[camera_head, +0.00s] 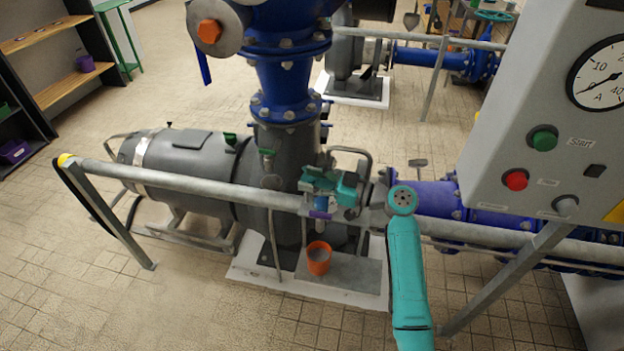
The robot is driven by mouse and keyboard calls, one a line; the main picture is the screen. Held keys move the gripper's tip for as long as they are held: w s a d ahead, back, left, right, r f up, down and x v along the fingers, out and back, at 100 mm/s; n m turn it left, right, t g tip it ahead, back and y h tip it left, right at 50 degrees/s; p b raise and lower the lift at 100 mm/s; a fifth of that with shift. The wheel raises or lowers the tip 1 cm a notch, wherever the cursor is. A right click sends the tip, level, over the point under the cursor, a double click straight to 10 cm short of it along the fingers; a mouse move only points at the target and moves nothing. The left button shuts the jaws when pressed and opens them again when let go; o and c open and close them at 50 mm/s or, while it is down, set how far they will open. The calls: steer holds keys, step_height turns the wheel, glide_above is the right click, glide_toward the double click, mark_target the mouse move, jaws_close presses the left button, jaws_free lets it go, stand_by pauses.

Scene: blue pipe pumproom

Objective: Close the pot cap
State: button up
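A small orange pot (318,261) stands on the grey plinth at the foot of the pump. My teal arm rises from the bottom right of the picture and bends left over the grey rail. My gripper (321,208) seems to be at the end of the teal wrist, above the orange pot and apart from it. Small blue and purple parts show there. The fingers are too small and mixed with the rail to tell whether they are open or hold anything.
A grey handrail (190,182) runs across in front of the pump motor (185,160). A blue pipe column (285,85) stands behind my wrist. A control box (545,130) with a gauge fills the right. Tiled floor (190,305) is clear at the lower left.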

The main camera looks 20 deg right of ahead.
steer(key=v, duration=1.2)
